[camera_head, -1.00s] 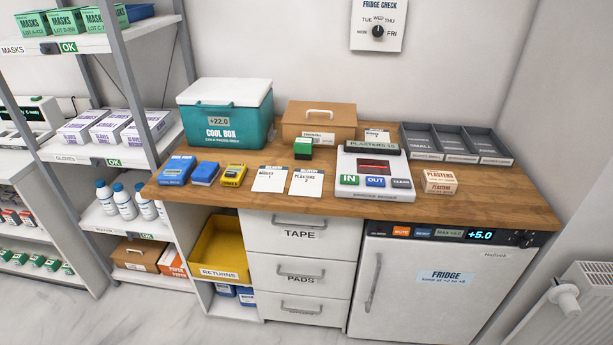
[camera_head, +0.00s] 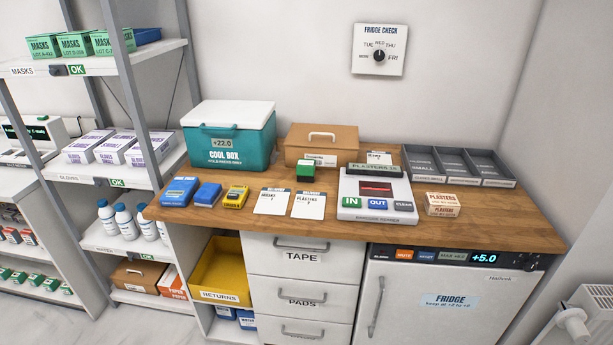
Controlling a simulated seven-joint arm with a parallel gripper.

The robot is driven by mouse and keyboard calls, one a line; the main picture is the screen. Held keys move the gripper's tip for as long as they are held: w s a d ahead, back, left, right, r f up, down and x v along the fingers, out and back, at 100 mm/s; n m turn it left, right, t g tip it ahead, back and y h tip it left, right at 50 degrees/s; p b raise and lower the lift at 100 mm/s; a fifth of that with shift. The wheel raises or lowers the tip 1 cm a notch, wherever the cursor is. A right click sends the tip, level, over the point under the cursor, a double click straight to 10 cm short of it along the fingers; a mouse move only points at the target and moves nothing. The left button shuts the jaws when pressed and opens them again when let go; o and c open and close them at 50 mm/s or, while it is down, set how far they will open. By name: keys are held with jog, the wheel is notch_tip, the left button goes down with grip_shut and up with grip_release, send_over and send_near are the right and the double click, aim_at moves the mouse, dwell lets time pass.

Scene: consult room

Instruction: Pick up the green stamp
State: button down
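A small green block with a darker base, which looks like the green stamp (camera_head: 306,172), stands on the wooden counter (camera_head: 300,234). It is in front of the brown case and to the left of the white IN/OUT device. A small white label or card lies just behind it. My gripper is not in view, and nothing is seen touching the block.
The teal cool box (camera_head: 222,148) stands left of the brown case (camera_head: 318,147). The white IN/OUT device (camera_head: 376,214) is close on the right. Two white cards (camera_head: 272,202) lie in front, with blue and yellow boxes further left. A grey divided tray (camera_head: 458,180) is at right.

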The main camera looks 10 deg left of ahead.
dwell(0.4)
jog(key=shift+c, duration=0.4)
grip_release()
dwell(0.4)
